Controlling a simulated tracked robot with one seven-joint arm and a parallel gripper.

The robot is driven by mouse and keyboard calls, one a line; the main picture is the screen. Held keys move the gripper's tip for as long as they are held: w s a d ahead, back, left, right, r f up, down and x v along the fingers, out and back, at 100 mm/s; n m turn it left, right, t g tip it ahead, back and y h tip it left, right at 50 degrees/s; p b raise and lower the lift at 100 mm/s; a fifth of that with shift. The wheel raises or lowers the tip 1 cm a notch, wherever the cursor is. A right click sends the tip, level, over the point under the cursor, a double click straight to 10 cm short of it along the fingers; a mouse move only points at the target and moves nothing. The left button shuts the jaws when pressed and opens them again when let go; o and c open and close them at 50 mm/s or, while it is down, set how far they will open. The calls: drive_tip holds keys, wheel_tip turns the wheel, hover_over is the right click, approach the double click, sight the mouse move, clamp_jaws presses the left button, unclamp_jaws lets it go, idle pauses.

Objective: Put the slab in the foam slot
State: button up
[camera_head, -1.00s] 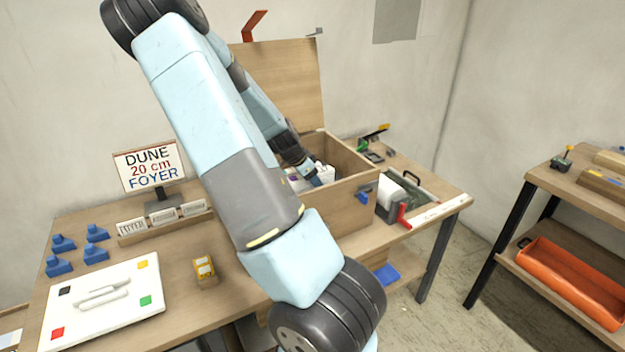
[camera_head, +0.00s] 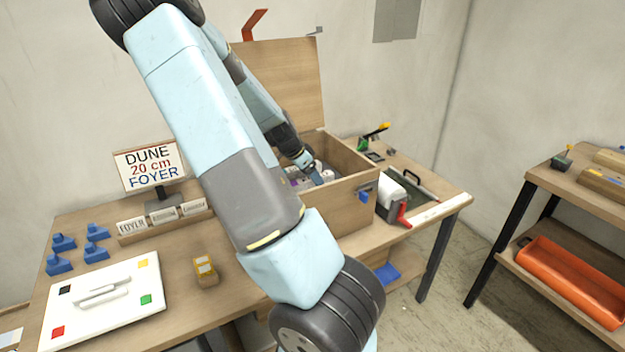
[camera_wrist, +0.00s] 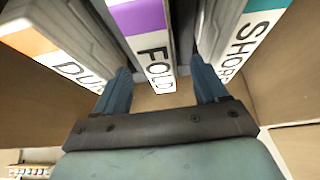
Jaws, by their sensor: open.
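Several labelled slabs stand in the open wooden box. In the wrist view they are a slab with a purple band marked FOLD (camera_wrist: 154,52), one with an orange band whose label starts DU (camera_wrist: 62,58), and one with a teal band marked SHOR, cut off (camera_wrist: 243,42). My gripper (camera_wrist: 162,88) is open, with one blue finger on each side of the FOLD slab's near end. I cannot tell whether the fingers touch it. In the head view my gripper (camera_head: 312,172) is inside the box (camera_head: 345,210), partly hidden. I cannot identify the foam slot.
A sign reading DUNE 20 cm FOYER (camera_head: 150,165) stands at the back left. A white-topped holder (camera_head: 390,192) stands right of the box.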

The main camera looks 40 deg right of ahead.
drive_tip(key=v, duration=1)
drive_tip(key=s+a+r+n+t+y, duration=0.2)
drive_tip(key=a+r+n+y, duration=0.15)
drive_tip(key=a, duration=0.45)
drive_tip(key=s+a+r+n+t+y, duration=0.1)
drive_tip(key=s+a+r+n+y, duration=0.15)
drive_tip(key=a+n, duration=0.4)
drive_tip(key=s+a+r+n+t, duration=0.4)
drive_tip(key=s+a+r+n, duration=0.6)
drive_tip(key=s+a+r, duration=0.3)
drive_tip(key=shift+s+a+r+n, duration=0.3)
drive_tip(key=shift+s+a, duration=0.85)
drive_tip(key=shift+a, duration=0.1)
drive_tip(key=shift+c, duration=0.2)
